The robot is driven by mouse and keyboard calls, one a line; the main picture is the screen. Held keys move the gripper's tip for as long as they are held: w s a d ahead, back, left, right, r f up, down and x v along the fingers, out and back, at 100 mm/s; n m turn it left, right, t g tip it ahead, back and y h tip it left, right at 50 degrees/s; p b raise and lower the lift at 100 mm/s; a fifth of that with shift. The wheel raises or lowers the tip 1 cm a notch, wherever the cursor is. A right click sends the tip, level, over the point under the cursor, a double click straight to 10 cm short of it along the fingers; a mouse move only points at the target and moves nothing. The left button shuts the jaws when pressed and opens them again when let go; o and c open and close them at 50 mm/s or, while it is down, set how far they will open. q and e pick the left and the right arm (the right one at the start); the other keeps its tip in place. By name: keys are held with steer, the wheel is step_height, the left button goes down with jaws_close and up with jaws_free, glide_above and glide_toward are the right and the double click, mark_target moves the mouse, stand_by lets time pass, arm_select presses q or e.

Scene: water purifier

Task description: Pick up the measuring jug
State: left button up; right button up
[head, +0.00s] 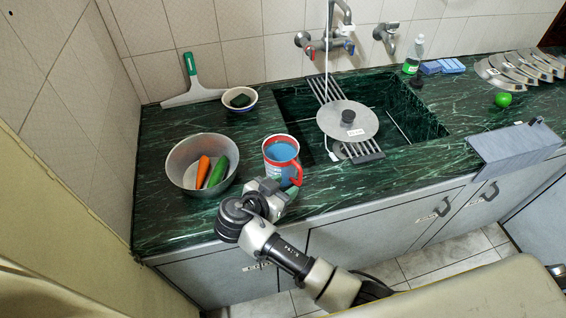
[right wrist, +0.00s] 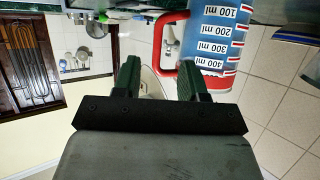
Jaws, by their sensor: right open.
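The measuring jug (head: 281,154) has a blue body, red rim and red handle, and stands upright on the green counter left of the sink. My right gripper (head: 280,189) is at the jug's near side, close to its handle. In the right wrist view, the open fingers (right wrist: 158,78) show with the jug (right wrist: 222,38) beyond them, upside down in the picture with its ml scale visible. Its red handle (right wrist: 160,45) appears across the gap between the fingers; I cannot tell whether it lies between them or just ahead. My left gripper is not in view.
A metal bowl (head: 182,177) with a carrot and a cucumber stands left of the jug. The sink (head: 405,105) with a rack and pot lid lies to the right. A small bowl (head: 239,99) and a squeegee (head: 192,87) are behind. The counter's front edge is close.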

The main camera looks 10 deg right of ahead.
mark_target(299, 180)
steer(key=shift+w+d+f+p, duration=0.15)
steer(key=shift+w+d+p, duration=0.2)
steer(key=shift+d, duration=0.2)
steer(key=p+x, duration=0.1)
steer(key=x, duration=0.2)
steer(key=shift+d+f, duration=0.2)
steer(key=shift+d, duration=0.1)
steer(key=shift+w+d+f, duration=0.2)
steer(key=shift+f, duration=0.05)
steer(key=shift+c, duration=0.3)
jaws_close()
steer(key=shift+r, duration=0.1)
